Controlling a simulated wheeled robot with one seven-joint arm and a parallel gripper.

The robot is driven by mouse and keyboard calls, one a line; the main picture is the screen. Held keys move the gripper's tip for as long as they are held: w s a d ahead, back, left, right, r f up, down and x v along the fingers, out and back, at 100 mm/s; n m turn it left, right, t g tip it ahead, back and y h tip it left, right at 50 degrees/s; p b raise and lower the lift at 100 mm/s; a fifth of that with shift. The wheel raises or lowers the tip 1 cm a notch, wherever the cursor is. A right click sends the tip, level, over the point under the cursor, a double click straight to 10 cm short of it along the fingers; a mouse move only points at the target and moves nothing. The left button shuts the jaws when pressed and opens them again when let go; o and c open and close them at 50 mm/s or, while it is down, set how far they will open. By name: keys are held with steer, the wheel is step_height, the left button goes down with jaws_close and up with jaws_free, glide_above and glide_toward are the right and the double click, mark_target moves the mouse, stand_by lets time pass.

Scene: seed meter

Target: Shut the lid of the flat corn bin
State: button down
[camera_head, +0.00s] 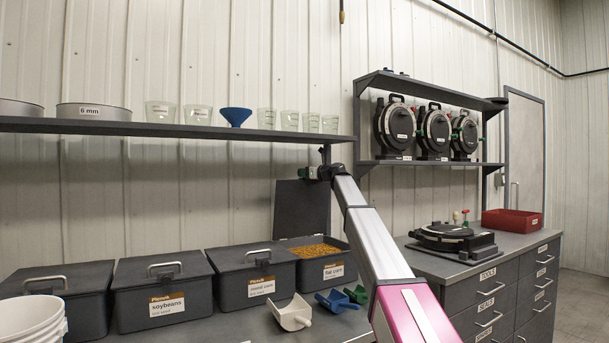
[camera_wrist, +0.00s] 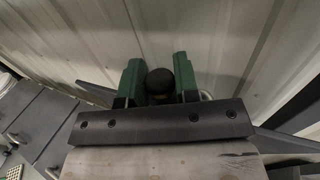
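The flat corn bin (camera_head: 335,273) is the rightmost of the dark bins in the head view, with orange-yellow corn (camera_head: 313,250) inside. Its dark lid (camera_head: 295,222) stands open, upright at the bin's back near the wall. My gripper (camera_head: 307,173) is at the lid's top edge, below the shelf; whether it touches the lid cannot be told. In the wrist view my gripper's green fingers (camera_wrist: 158,76) are apart, with a round black knob (camera_wrist: 160,80) between them. I cannot tell what the knob belongs to. The lid's handle is not clearly seen.
A shelf (camera_head: 180,129) with beakers and a blue funnel (camera_head: 236,116) runs just above my gripper. Closed bins, including the soybeans bin (camera_head: 160,290), stand to the left. White (camera_head: 292,313), blue (camera_head: 337,301) and green scoops lie before the flat corn bin.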

steer(key=s+d+f+n+t+y, duration=0.1)
steer(key=s+d+f+n+y, duration=0.15)
steer(key=s+d+f, duration=0.5)
steer(key=s+d+f+n+t+y, duration=0.1)
steer(key=s+d+f+y, duration=0.3)
steer(key=s+f, duration=0.6)
steer(key=s+d+f+h, duration=0.1)
steer(key=s+d+f, duration=0.2)
steer(key=f, duration=0.5)
steer(key=shift+s, duration=0.45)
steer(key=shift+r+m+h, duration=0.1)
steer(key=shift+m+h, duration=0.15)
steer(key=c, duration=0.9)
jaws_free()
steer(key=shift+w, duration=0.1)
